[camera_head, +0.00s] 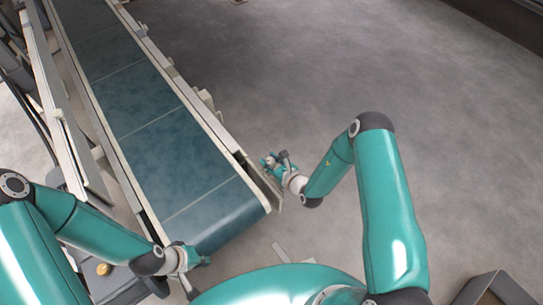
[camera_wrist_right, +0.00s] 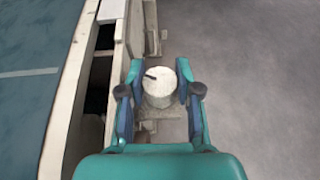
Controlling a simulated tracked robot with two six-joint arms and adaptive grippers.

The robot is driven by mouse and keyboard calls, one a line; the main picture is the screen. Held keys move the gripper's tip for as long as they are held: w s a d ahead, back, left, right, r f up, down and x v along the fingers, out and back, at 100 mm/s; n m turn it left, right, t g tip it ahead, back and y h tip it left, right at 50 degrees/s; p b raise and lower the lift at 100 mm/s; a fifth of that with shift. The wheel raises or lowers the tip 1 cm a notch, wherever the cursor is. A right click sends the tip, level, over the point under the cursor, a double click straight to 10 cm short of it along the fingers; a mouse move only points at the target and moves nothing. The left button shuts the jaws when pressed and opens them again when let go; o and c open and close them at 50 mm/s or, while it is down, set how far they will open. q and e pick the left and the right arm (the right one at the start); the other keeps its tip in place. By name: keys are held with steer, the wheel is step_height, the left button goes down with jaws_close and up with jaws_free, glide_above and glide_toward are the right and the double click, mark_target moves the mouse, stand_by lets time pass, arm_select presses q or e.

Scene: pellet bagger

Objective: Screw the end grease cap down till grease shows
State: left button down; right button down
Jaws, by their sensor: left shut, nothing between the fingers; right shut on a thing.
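The end grease cap (camera_wrist_right: 159,88) is a pale, round cap with a dark mark on its top, beside the conveyor's side rail in the right wrist view. My right gripper (camera_wrist_right: 159,97) has a finger on either side of it and is shut on it. In the head view my right gripper (camera_head: 270,161) is at the outer side of the conveyor near its end, and the cap is too small to make out there. My left gripper (camera_head: 204,260) is shut and empty below the conveyor's near end. I see no grease around the cap.
The conveyor's teal belt (camera_head: 150,110) runs from the top left to the middle, with a pale side rail (camera_wrist_right: 78,95) close to my right gripper. Open grey floor (camera_head: 300,70) lies to the right. A dark-edged box (camera_head: 495,290) stands at the bottom right.

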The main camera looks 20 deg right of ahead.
steer(key=h+p, duration=0.1)
steer(key=m+p, duration=0.1)
steer(key=p, duration=0.1)
steer(key=shift+w+d+r+m+t+h, duration=0.1)
steer(key=shift+r+m+t+h, duration=0.2)
steer(key=shift+r+h, duration=0.1)
steer(key=shift+d+f+m+h+p, duration=0.1)
steer(key=shift+f+m+h+p, duration=0.25)
steer(key=shift+p, duration=0.5)
steer(key=shift+w+r, duration=0.1)
steer(key=c, duration=0.8)
jaws_free()
steer(key=shift+o, duration=0.2)
steer(key=shift+s, duration=0.2)
steer(key=shift+s, duration=0.2)
steer(key=v, duration=1.1)
steer(key=shift+s, duration=0.15)
